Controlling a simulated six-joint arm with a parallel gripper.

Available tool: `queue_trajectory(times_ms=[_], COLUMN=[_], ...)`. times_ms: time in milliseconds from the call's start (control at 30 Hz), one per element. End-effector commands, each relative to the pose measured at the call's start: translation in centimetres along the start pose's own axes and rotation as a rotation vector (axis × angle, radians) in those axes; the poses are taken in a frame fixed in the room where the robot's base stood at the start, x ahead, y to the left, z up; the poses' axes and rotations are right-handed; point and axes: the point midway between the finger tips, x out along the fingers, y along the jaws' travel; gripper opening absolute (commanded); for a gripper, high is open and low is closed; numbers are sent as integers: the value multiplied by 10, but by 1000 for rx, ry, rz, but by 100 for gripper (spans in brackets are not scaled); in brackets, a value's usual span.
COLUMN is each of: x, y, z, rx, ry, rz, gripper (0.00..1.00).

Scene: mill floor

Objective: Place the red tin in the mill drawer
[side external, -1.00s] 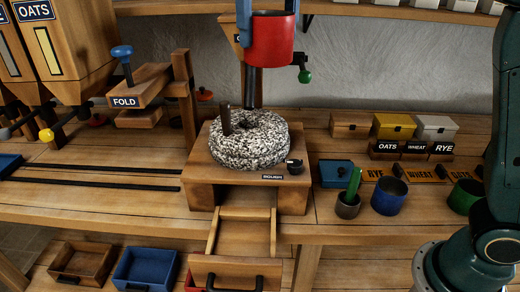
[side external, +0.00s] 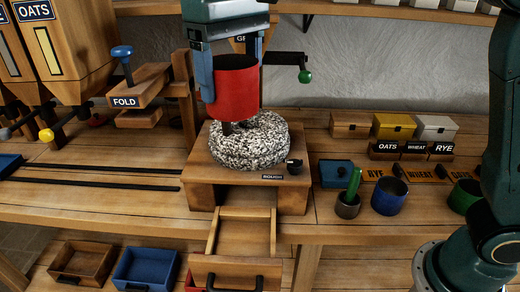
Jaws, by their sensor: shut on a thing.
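The red tin (side external: 236,90) is held upright between the blue fingers of my gripper (side external: 233,78), above the left part of the speckled millstone (side external: 250,141). A clear gap between tin and stone cannot be made out. The mill drawer (side external: 240,262) is pulled out at the front below the millstone's wooden stand (side external: 236,186). Its visible inside is bare wood, and it has a dark handle (side external: 236,283). The tin hides part of the mill's upper fittings and the stone's upright peg.
A green-knobbed crank (side external: 304,75) sticks out right of the tin. A blue cup (side external: 389,196) and a small cup with a green stick (side external: 348,204) stand on the bench at right. The FOLD press (side external: 137,88) stands at left. Wooden (side external: 84,262) and blue (side external: 146,268) bins sit below.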

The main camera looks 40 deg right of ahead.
Motion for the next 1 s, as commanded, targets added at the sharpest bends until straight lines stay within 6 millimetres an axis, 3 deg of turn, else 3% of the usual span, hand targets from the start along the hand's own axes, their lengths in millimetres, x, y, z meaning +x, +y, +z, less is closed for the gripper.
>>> queue_trajectory(times_ms=[533,700,1000], x=[114,130,136], y=[0,0,0], z=[1,0,0], rx=[0,0,0], ry=[-2,0,0], rz=[1,0,0], gripper=[45,45,45])
